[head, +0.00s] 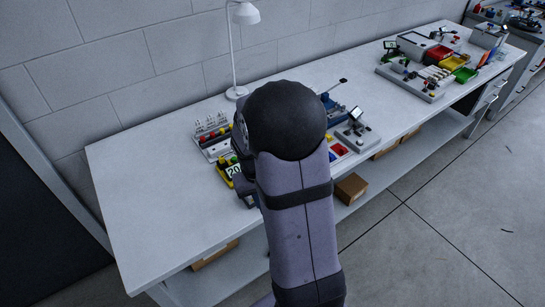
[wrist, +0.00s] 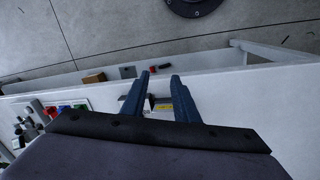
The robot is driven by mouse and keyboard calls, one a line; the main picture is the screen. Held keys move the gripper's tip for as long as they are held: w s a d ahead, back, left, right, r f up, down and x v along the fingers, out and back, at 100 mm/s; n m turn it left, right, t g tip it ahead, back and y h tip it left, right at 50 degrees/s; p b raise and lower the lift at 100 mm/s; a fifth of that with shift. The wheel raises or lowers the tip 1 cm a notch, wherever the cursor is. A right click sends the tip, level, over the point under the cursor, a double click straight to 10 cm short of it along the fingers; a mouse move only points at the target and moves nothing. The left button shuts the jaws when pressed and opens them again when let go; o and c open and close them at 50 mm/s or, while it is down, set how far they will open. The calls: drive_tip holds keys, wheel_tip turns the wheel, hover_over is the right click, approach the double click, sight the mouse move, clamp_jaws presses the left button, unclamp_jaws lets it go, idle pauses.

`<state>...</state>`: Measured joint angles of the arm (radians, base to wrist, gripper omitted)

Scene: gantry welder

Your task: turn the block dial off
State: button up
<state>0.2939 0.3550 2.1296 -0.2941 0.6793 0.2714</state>
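My gripper (wrist: 161,78) points away from the wrist camera with its two blue fingers clearly apart. A small yellow and white piece (wrist: 163,104) shows between the fingers; its contact with them cannot be told. In the head view my arm covers much of the bench middle, and the dark end of my gripper (head: 246,193) shows beside a yellow block with a "20" label (head: 229,171). I cannot make out a dial on this block or which way it is set.
A rack with red and yellow knobs (head: 211,137) stands behind the block on the white bench (head: 140,190). A white lamp (head: 237,92) stands at the wall. A small device with a screen (head: 356,130) is right of my arm. The bench's left end is clear.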

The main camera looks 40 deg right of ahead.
drive_tip(key=w+d+r+m+t+h, duration=0.2)
drive_tip(key=w+d+r+m, duration=0.2)
drive_tip(key=w+m, duration=0.4)
drive_tip(key=shift+w+d+m+b, duration=0.25)
drive_tip(key=shift+d+m+b, duration=0.15)
drive_tip(key=shift+d+m, duration=0.35)
drive_tip(key=shift+p+x, duration=0.8)
drive_tip(key=shift+x, duration=2.8)
drive_tip(key=shift+w, duration=0.1)
clamp_jaws()
